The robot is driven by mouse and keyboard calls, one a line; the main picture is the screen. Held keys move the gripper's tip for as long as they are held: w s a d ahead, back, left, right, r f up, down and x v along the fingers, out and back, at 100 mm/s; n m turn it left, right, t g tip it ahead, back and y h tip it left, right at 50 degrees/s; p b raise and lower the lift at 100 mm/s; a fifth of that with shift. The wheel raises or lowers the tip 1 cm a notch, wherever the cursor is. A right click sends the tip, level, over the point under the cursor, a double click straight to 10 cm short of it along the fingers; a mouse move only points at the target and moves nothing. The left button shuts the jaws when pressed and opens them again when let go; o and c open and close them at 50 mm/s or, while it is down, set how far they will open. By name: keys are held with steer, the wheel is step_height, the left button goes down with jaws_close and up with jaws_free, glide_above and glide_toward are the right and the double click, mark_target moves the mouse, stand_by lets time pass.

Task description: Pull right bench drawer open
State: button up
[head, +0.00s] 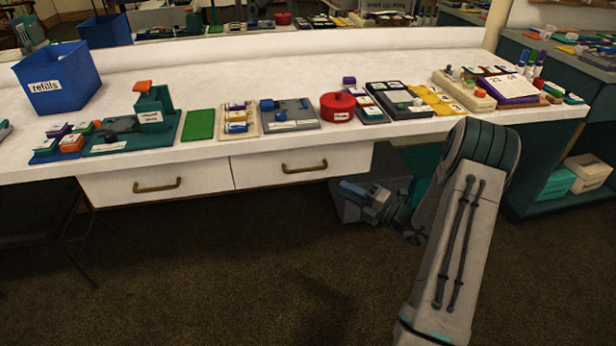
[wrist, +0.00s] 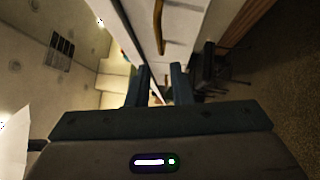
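The right bench drawer (head: 262,172) is a white front under the bench top, flush with the bench and shut. Its brass bar handle (head: 305,168) is level across the front. My gripper (head: 347,189) is to the right of the handle and a little lower in the head view, apart from it, with its fingers pointing left. In the wrist view my gripper (wrist: 160,73) shows two dark fingers apart with nothing between them. A brass handle (wrist: 158,26) on a white front lies beyond the fingertips there; I cannot tell for certain which drawer it belongs to.
The left drawer (head: 210,180) with its own brass handle (head: 157,186) is shut. The white bench top (head: 330,68) above holds a blue refills bin (head: 57,78), a red pot (head: 337,108) and several small props. A grey box (head: 388,165) stands under the bench behind my gripper. The floor in front is clear.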

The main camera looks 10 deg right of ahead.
mark_target(307, 170)
steer(key=b+x, duration=0.2)
steer(key=x, duration=1.1)
steer(key=shift+w+a+r, duration=0.1)
steer(key=shift+w+a, duration=0.05)
steer(key=shift+a, duration=0.1)
steer(key=shift+c, duration=0.3)
jaws_close()
